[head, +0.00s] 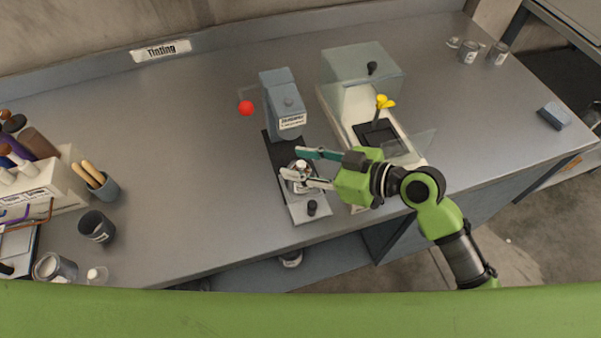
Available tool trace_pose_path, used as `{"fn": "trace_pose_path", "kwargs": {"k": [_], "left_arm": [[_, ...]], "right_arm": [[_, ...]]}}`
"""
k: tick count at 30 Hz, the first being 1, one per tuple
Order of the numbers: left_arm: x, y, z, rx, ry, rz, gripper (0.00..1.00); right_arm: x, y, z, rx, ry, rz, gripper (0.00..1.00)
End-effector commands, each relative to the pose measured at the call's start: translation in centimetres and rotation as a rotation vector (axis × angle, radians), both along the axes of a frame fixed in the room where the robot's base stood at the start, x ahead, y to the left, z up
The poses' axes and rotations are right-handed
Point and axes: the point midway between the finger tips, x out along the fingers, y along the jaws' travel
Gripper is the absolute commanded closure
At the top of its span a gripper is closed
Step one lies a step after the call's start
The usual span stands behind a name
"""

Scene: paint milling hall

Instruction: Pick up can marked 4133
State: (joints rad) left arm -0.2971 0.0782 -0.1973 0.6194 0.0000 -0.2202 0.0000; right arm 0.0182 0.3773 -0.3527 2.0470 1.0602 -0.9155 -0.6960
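No marking 4133 is readable on any can in the head view. My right gripper (295,164) reaches in from the right at the disperser (285,103). Its two fingers are apart, one teal and one pale, with a small metal can (299,188) on the disperser's base between and below them. The pale finger covers part of this can, and I cannot tell whether the fingers touch it. Other cans stand at the back right (469,52) and (497,55), at the front left (55,268), and below the bench (291,259). My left gripper is not in view.
A balance with a clear cover (362,65) stands right of the disperser, close to my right arm. A red ball-shaped knob (246,108) sticks out at the disperser's left. A dark cup (97,227) and a brush pot (104,187) stand left. The bench's left middle is clear.

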Motion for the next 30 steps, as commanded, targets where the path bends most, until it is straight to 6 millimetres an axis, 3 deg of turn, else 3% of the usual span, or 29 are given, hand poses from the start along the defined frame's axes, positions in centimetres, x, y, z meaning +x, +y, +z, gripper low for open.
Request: {"fn": "trace_pose_path", "kwargs": {"k": [7, 11, 12, 24, 30], "left_arm": [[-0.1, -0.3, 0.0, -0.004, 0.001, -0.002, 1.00], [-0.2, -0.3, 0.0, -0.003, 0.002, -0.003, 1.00], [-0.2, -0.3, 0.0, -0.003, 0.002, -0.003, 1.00], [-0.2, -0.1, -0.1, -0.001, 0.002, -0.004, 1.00], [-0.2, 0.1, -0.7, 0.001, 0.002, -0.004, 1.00]], "right_arm": [[0.1, 0.1, -0.1, 0.000, -0.001, 0.000, 0.64], [0.1, 0.1, -0.1, -0.001, 0.000, 0.000, 0.98], [0.1, 0.1, -0.1, -0.001, 0.000, 0.000, 1.00], [0.0, 0.1, 0.0, -0.002, 0.002, 0.001, 1.00], [0.1, 0.1, 1.8, -0.002, -0.008, 0.002, 1.00]]}}
